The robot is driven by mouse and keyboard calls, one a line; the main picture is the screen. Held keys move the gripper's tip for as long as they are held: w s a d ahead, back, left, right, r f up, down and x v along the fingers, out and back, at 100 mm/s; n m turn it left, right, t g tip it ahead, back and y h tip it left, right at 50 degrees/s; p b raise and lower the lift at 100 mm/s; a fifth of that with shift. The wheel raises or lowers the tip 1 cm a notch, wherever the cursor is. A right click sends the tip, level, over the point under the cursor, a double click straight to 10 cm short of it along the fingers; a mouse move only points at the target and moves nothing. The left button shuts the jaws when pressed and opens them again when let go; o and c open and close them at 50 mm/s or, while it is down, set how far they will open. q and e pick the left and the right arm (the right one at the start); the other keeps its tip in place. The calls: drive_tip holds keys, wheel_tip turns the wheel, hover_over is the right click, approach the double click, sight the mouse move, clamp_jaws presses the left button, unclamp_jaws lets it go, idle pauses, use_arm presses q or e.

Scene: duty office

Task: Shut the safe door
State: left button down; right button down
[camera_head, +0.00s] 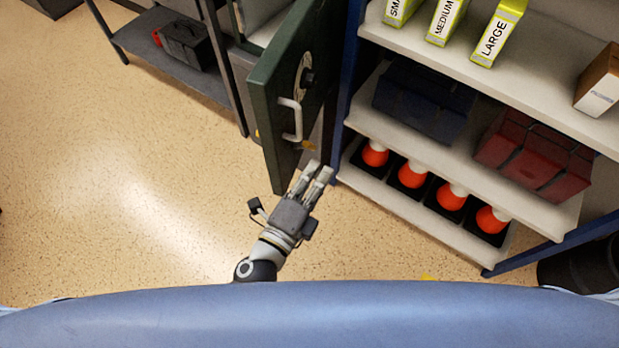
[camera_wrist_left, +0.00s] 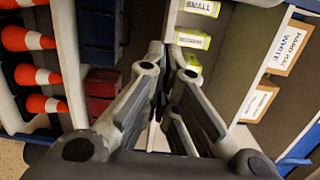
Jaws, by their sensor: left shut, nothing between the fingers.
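The green safe door (camera_head: 280,92) stands open in the head view, swung out from the safe (camera_head: 260,22) behind it. Its outer face, with a round dial and a pale handle (camera_head: 292,120), is turned to the right, toward the shelf unit. My left gripper (camera_head: 318,172) is shut and empty, near the lower right edge of the door, below the handle. I cannot tell whether it touches the door. In the left wrist view the gripper's fingers (camera_wrist_left: 165,85) point toward the shelves, and the door does not show there. My right gripper is not in view.
A shelf unit (camera_head: 470,160) stands close on the right, with orange cones (camera_head: 450,197), dark red boxes (camera_head: 535,155) and labelled cartons (camera_head: 498,32). A low dark shelf (camera_head: 170,55) with a black box stands at upper left. The floor (camera_head: 130,190) at left is clear.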

use_arm(q)
drive_tip(key=w, duration=0.2)
drive_tip(key=w+p, duration=0.1)
drive_tip(key=w+a+p, duration=0.1)
drive_tip(key=w, duration=0.1)
drive_tip(key=shift+w, duration=0.35)
drive_tip(key=shift+a+r, duration=0.1)
